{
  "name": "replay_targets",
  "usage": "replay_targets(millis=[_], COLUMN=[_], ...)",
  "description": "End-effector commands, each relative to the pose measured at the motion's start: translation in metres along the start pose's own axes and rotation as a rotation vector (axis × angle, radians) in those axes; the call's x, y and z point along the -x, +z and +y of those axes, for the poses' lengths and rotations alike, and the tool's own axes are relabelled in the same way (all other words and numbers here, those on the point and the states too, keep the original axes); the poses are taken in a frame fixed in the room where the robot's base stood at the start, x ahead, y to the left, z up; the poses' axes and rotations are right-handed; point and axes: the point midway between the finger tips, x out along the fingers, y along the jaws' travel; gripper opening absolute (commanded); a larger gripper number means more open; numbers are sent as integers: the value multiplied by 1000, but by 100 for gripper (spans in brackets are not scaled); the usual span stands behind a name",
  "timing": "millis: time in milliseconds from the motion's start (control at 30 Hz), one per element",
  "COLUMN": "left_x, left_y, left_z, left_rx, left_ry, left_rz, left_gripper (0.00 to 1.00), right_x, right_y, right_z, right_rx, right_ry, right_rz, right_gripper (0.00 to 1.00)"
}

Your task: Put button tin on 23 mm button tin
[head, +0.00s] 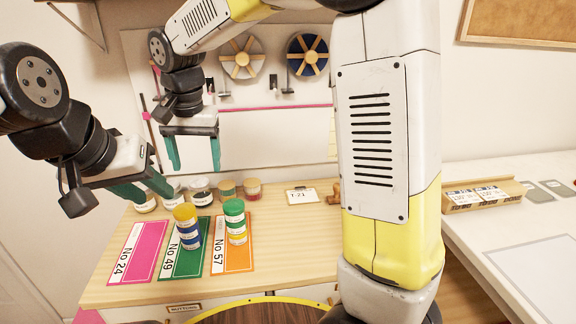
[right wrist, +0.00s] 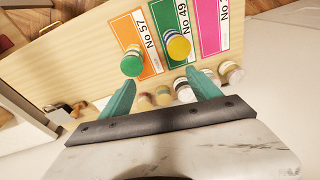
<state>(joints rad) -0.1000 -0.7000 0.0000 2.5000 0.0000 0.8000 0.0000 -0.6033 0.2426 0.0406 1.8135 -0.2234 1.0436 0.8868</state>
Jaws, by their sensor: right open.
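Two stacks of small button tins stand on coloured cards. One, with a yellow lid (head: 184,212) on top and blue below, is on the green No 49 card (head: 169,262). The other, with a green lid (head: 234,207) on top and yellow lowest, is on the orange No 57 card (head: 219,262). Tin labels are too small to read, so I cannot tell which is 23 mm. My right gripper (head: 193,155) is open, empty and pointing down above the back tins; the right wrist view shows its spread fingers (right wrist: 160,95). My left gripper (head: 146,190) is open and empty at the left.
The pink No 24 card (head: 138,252) is bare. Several tins, including a red-lidded one (head: 252,188), stand in a row behind the cards. A T-21 card (head: 301,196) lies right of them. Wood is free right of the orange card.

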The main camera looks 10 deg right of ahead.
Motion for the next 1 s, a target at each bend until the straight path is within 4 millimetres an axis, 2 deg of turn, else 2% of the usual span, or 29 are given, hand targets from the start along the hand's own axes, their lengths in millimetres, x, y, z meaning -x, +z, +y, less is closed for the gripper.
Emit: replay_targets(millis=[33, 200, 300, 433, 533, 700, 1000], left_x=[0, 0, 0, 0, 0, 0, 0], left_y=[0, 0, 0, 0, 0, 0, 0], left_z=[0, 0, 0, 0, 0, 0, 0], left_rx=[0, 0, 0, 0, 0, 0, 0], left_ry=[0, 0, 0, 0, 0, 0, 0], left_rz=[0, 0, 0, 0, 0, 0, 0], left_gripper=[36, 36, 36, 36, 36, 36, 36], right_x=[17, 53, 65, 72, 72, 68, 67], right_y=[-1, 18, 39, 69, 90, 110, 114], right_z=[29, 116, 159, 204, 226, 243, 245], right_rx=[1, 57, 89, 130, 158, 189, 198], right_ry=[-30, -115, -150, -174, -178, -174, -172], right_rz=[21, 100, 163, 255, 315, 375, 385], right_gripper=[72, 72, 72, 72, 72, 72, 72])
